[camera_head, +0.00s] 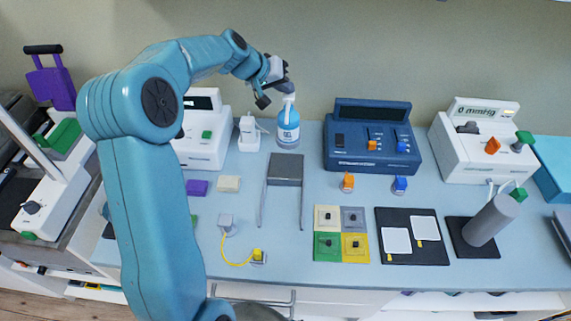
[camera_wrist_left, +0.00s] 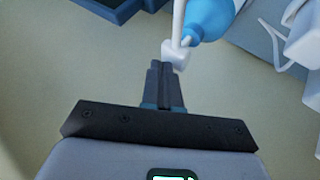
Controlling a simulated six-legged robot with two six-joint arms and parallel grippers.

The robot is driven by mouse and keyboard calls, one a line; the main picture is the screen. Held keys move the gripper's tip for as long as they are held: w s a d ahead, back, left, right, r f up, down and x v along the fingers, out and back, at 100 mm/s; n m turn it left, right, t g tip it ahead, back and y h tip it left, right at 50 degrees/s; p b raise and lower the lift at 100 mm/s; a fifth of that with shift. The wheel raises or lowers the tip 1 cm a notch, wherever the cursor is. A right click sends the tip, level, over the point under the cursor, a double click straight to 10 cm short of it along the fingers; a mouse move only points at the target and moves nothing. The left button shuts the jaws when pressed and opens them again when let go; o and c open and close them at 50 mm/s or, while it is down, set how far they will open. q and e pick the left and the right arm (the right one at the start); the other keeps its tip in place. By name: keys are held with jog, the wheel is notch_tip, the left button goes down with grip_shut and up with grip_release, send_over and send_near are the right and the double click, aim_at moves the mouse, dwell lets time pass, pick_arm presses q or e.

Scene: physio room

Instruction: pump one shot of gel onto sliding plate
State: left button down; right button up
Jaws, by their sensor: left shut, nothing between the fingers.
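A blue gel bottle (camera_head: 288,128) with a white pump top and a pale label stands upright behind the sliding plate. The sliding plate (camera_head: 285,170) is a dark grey square between two thin rails that run towards the front. My left gripper (camera_head: 287,87) is at the top of the bottle, just over the pump. In the left wrist view its fingers (camera_wrist_left: 163,68) are shut and empty, with their tips right at the white pump head (camera_wrist_left: 175,53). I cannot tell if they touch it. The blue bottle body (camera_wrist_left: 208,18) shows beyond. My right gripper is not in view.
A dark blue device (camera_head: 371,150) stands right of the bottle, and a white device (camera_head: 203,145) and a white dispenser (camera_head: 249,134) stand left. Colored squares (camera_head: 327,247) and a black board (camera_head: 405,254) lie at front right. A yellow cable (camera_head: 235,264) lies at front left.

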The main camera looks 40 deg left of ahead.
pick_arm(q)
notch_tip(320, 180, up, 6)
jog(key=p, duration=0.4)
jog(key=shift+r, duration=0.15)
jog(key=shift+s, duration=0.1)
dwell(1.0)
